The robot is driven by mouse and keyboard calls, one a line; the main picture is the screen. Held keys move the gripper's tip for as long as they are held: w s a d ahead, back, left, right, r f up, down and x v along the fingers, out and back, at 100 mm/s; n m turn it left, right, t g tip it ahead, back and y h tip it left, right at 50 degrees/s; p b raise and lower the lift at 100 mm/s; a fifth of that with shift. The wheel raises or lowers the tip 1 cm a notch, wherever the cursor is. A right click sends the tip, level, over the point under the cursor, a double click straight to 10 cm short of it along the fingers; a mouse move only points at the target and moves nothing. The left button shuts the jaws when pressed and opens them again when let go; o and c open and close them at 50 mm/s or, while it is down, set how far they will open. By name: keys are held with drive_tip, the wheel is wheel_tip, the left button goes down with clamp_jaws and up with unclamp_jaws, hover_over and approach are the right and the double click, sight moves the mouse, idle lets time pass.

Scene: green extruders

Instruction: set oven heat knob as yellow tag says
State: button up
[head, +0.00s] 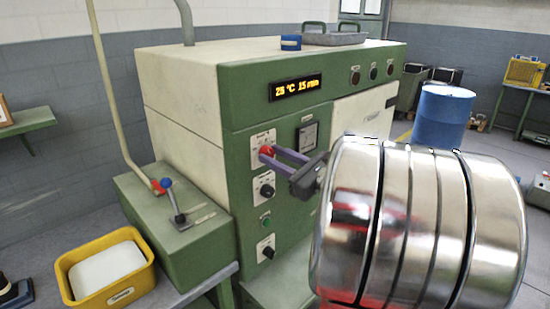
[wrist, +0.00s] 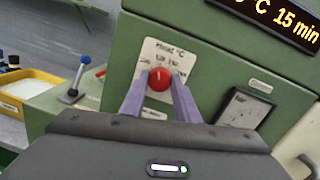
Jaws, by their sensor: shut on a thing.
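The oven heat knob is red (wrist: 159,79) and sits on a white dial plate (wrist: 183,56) marked in °C on the green oven front. It also shows in the head view (head: 266,152). My gripper (wrist: 158,86) has its two purple fingers on either side of the knob, shut on it. The fingers reach the panel from the right in the head view (head: 272,151). The oven display (head: 296,87) reads 25 °C 15 min in yellow characters. I cannot make out a yellow tag in either view. The knob's pointer direction is not clear.
Two black knobs (head: 266,190) and (head: 265,248) and a green button (head: 265,221) sit below the heat knob. A dark gauge (wrist: 243,107) is right of it. A lever (head: 175,205) and a yellow bin (head: 105,269) stand to the left. My shiny arm covers the lower right.

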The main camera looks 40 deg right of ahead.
drive_tip(key=shift+f+m, duration=0.1)
drive_tip(key=shift+m, duration=0.2)
drive_tip(key=o, duration=1)
drive_tip(key=shift+o, duration=0.2)
drive_tip(key=shift+s, duration=0.1)
drive_tip(key=s+d, duration=0.1)
drive_tip(key=s, duration=1.2)
drive_tip(key=shift+s+d+f, duration=0.15)
drive_tip(key=shift+s+f, duration=0.15)
drive_tip(key=shift+f, duration=0.05)
drive_tip(key=shift+w, duration=0.1)
